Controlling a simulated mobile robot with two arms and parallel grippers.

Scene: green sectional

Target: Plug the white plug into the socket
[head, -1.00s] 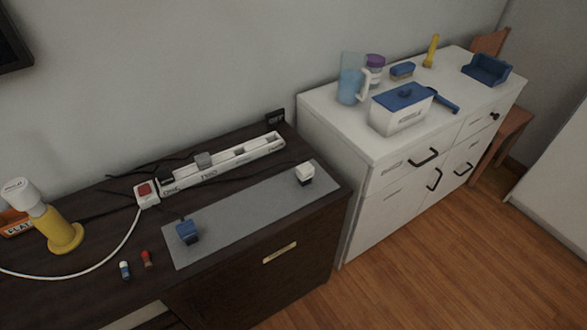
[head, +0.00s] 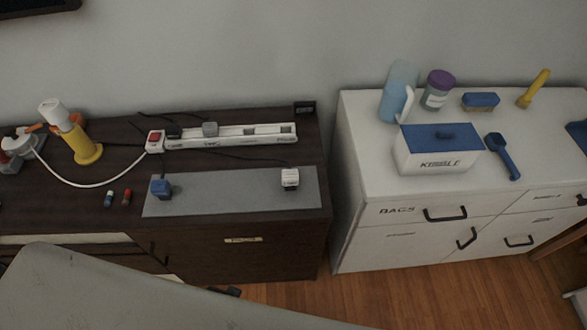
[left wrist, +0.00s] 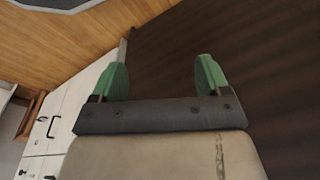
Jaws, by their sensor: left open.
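The white plug (head: 290,178) stands on the right end of the grey mat (head: 225,195) on the dark cabinet. The socket is a white power strip (head: 230,137) at the back of the cabinet top, with a grey plug (head: 210,129) in it and a red switch at its left end. A blue plug (head: 161,188) sits on the mat's left end. My left gripper (left wrist: 162,78) shows in the left wrist view, open and empty, with green fingers apart and the plain dark cabinet surface beyond. My right gripper is not in view.
A yellow lamp-like object (head: 85,148) and two small capsule-shaped items stand left on the dark cabinet (head: 205,245). The white cabinet (head: 365,190) at right bears a jug (head: 397,92), a KIBBLE box (head: 437,150) and a blue scoop (head: 502,156). A gap separates the cabinets.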

